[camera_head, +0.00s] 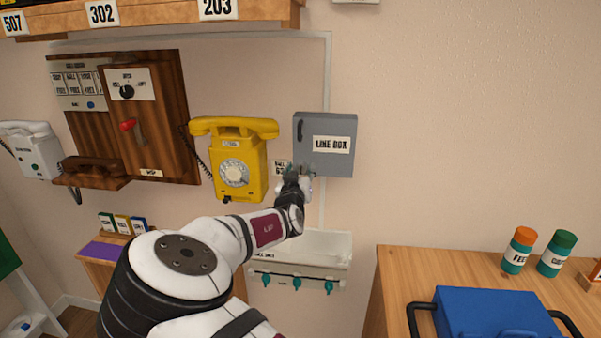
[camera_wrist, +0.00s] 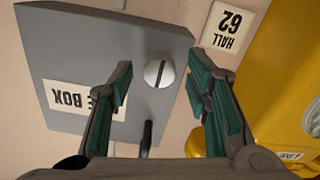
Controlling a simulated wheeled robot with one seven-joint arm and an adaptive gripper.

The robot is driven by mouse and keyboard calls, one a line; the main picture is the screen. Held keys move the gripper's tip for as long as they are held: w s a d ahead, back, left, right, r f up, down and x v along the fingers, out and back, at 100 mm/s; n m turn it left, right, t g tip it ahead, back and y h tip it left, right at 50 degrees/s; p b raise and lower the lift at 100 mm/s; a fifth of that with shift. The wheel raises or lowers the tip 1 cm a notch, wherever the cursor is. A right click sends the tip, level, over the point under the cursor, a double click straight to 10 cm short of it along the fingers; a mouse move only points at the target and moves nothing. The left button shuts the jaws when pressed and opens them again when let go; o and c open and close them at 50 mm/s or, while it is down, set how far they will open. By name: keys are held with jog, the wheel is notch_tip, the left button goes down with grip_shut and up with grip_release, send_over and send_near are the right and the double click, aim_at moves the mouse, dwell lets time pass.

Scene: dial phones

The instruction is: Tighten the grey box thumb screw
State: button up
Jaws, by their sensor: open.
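The grey box (camera_head: 325,150), labelled "LINE BOX", is fixed to the wall right of the yellow phone. In the wrist view the grey box (camera_wrist: 60,40) appears upside down. Its thumb screw (camera_wrist: 159,74) is a pale round head with a dark slot, near the box's edge. My gripper (camera_wrist: 165,90) is open, with one teal-padded finger on each side of the screw in the picture. I cannot tell whether either finger touches it. In the head view my gripper (camera_head: 298,172) is at the box's lower left corner and my wrist hides the screw.
A yellow dial phone (camera_head: 234,160) hangs close left of the box. A "HALL 62" label (camera_wrist: 227,27) is on the wall beside it. A white wall tray (camera_head: 325,246) with teal hooks is below. A wooden counter (camera_head: 400,275) with a blue case (camera_head: 495,312) stands at right.

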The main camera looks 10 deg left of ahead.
grip_shut()
